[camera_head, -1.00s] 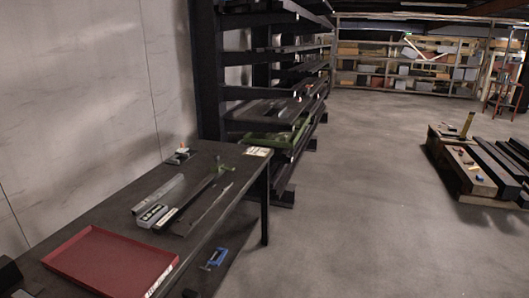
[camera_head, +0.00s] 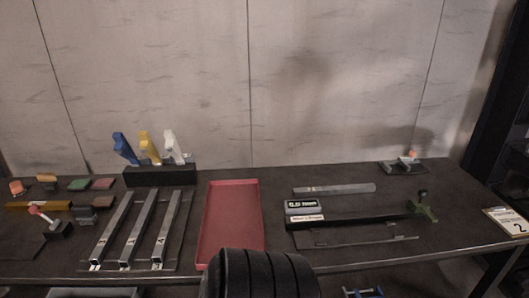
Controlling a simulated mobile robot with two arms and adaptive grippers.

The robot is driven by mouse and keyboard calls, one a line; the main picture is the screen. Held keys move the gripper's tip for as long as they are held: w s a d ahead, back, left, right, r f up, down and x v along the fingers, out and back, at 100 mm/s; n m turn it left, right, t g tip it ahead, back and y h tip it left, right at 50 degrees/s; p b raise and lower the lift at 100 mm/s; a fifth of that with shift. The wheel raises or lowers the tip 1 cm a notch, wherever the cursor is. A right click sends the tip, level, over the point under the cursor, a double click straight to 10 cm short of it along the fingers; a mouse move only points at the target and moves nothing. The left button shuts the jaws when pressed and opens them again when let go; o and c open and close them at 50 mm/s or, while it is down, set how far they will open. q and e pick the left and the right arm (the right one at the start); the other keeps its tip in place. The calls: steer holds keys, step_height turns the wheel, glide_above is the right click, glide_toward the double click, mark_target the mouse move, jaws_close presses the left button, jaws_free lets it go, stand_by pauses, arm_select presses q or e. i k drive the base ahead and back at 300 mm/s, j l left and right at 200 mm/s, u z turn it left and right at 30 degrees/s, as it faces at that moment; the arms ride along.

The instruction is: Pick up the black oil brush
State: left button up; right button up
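I cannot make out the black oil brush with certainty. At the left of the dark table (camera_head: 270,182) stands a small black block (camera_head: 59,230) with a pale stick and a pinkish-red knob. Behind it lie small dark blocks (camera_head: 82,214), too small to identify. Neither gripper shows in the head view. A black ribbed rounded part at the bottom centre, probably mine, covers part of the table's front edge.
A red tray (camera_head: 229,252) lies mid-table. Left of it are metal bars (camera_head: 136,235) and a black rack (camera_head: 160,176) with blue, yellow and white handles. Right are a flat bar (camera_head: 333,189), labelled blocks (camera_head: 304,206), a green clamp-like tool (camera_head: 424,207) and a number card (camera_head: 509,222). A wall closes the back.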

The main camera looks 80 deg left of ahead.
mark_target(85, 214)
steer(key=u, duration=2.95)
